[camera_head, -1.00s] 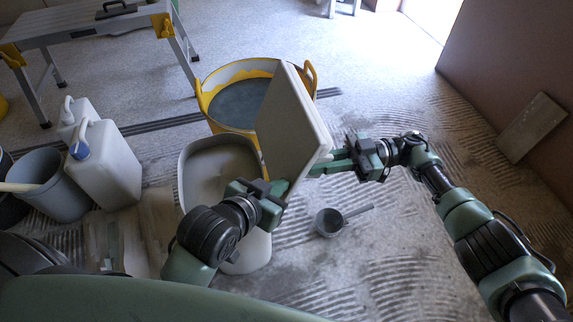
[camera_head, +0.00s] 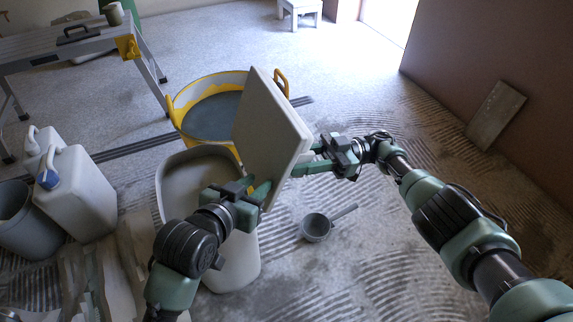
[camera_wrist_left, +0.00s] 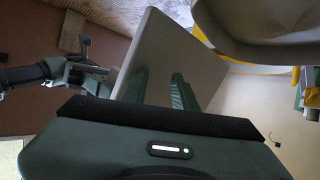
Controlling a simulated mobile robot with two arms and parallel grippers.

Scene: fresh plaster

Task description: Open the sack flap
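A pale, flat slab (camera_head: 268,140) stands tilted in the air above a grey-white bin (camera_head: 172,190). My left gripper (camera_head: 254,192) is at the slab's lower edge and appears shut on it. In the left wrist view its fingers (camera_wrist_left: 160,90) lie against the slab (camera_wrist_left: 195,55). My right gripper (camera_head: 312,160) appears shut on the slab's right edge; it also shows in the left wrist view (camera_wrist_left: 108,74). No sack flap can be made out clearly. A crumpled beige, sheet-like thing (camera_head: 112,275) lies at the lower left; I cannot tell if it is the sack.
A yellow tub (camera_head: 178,105) with grey contents is behind the slab. A scoop (camera_head: 316,227) lies on the ridged floor. White canisters (camera_head: 82,195) and a grey bucket (camera_head: 25,230) stand left. A workbench (camera_head: 60,48) is at the back left. A board (camera_head: 496,115) leans right.

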